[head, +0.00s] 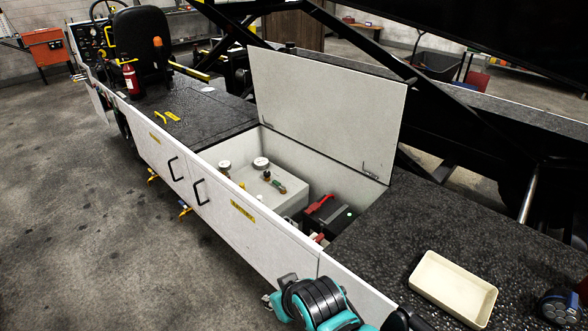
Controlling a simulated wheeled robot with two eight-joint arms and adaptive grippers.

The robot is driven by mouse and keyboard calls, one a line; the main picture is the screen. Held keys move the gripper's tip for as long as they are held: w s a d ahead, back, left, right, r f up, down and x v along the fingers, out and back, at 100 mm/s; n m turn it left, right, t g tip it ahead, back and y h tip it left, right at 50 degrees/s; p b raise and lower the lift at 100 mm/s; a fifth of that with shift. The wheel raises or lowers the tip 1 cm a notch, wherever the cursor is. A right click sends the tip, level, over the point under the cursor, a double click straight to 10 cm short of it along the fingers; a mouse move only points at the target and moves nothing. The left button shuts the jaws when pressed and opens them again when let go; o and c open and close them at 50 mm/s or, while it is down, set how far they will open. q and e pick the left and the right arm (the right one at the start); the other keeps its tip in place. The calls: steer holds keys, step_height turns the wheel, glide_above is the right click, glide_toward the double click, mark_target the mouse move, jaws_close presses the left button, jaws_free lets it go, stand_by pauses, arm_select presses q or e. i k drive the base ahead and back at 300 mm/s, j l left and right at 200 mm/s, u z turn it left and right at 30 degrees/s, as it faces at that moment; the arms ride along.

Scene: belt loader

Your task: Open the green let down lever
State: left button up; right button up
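I cannot make out a green lever with certainty. The open compartment (237,168) in the loader's side deck holds a light grey box (286,203) with round white caps and small brass fittings; one small fitting (266,175) looks greenish, but it is too small to identify. Beside it is a black unit (327,221) with a red handle (318,204). The compartment's floor and near inner side are partly hidden by its front wall. A teal and black arm section of mine shows at the bottom edge, outside the front wall. I can make out no gripper fingers.
The white lid (326,108) stands raised behind the compartment. A cream tray (453,288) and a dark multi-lens lamp (560,306) rest on the black deck at right. A red extinguisher (131,79) and black seat (141,42) stand far left. The floor at left is clear.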

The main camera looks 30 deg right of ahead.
mark_target(274, 182)
steer(key=i+l+z, duration=0.2)
steer(key=i+z, duration=0.25)
steer(key=i, duration=0.15)
steer(key=i+z, duration=0.5)
steer(key=i, duration=0.15)
